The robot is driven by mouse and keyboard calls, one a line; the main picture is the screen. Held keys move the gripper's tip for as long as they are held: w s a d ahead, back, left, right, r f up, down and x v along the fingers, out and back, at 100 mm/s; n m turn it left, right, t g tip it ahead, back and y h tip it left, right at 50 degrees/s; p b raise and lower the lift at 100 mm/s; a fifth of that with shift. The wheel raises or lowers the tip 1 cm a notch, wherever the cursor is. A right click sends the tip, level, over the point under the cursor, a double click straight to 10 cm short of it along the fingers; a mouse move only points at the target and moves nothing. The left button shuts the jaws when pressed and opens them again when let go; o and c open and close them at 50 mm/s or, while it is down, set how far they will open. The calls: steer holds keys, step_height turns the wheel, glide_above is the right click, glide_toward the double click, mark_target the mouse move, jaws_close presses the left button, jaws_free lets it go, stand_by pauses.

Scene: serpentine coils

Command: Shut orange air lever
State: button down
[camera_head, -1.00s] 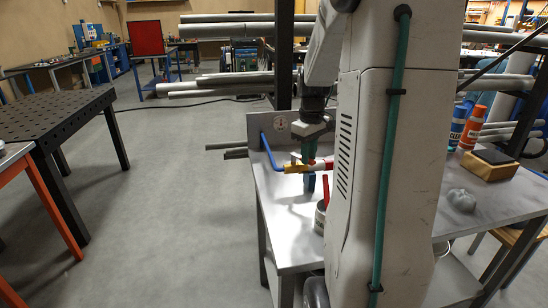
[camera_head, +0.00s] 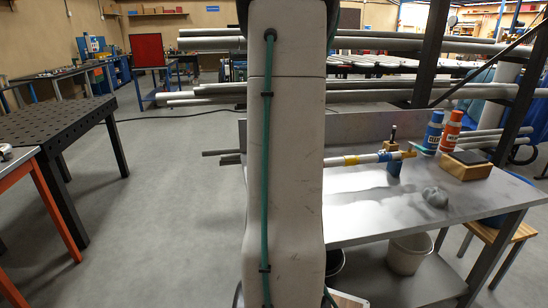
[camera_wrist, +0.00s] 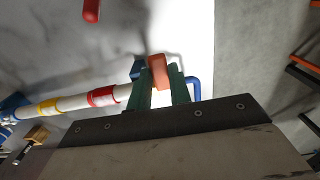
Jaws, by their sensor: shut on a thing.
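In the wrist view the orange lever (camera_wrist: 159,72) stands between the two green fingers of my gripper (camera_wrist: 160,78), which is shut on it. A white pipe (camera_wrist: 75,103) with a red band (camera_wrist: 103,96) and a yellow band (camera_wrist: 50,107) runs left from the fingers. A blue pipe (camera_wrist: 193,90) bends just right of them. In the head view my arm hides the gripper and the lever. Only the right part of the pipe line shows there, with its yellow band (camera_head: 351,160).
In the head view, a blue bottle (camera_head: 432,133), an orange bottle (camera_head: 451,131), a wooden block with a dark top (camera_head: 466,168) and a grey lump (camera_head: 435,196) stand on the metal bench (camera_head: 390,222). A red handle (camera_wrist: 91,10) shows in the wrist view.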

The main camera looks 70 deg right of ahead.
stand_by(0.3)
steer(key=c, duration=1.3)
jaws_free()
step_height(320, 180, up, 8)
steer(key=shift+f, duration=0.1)
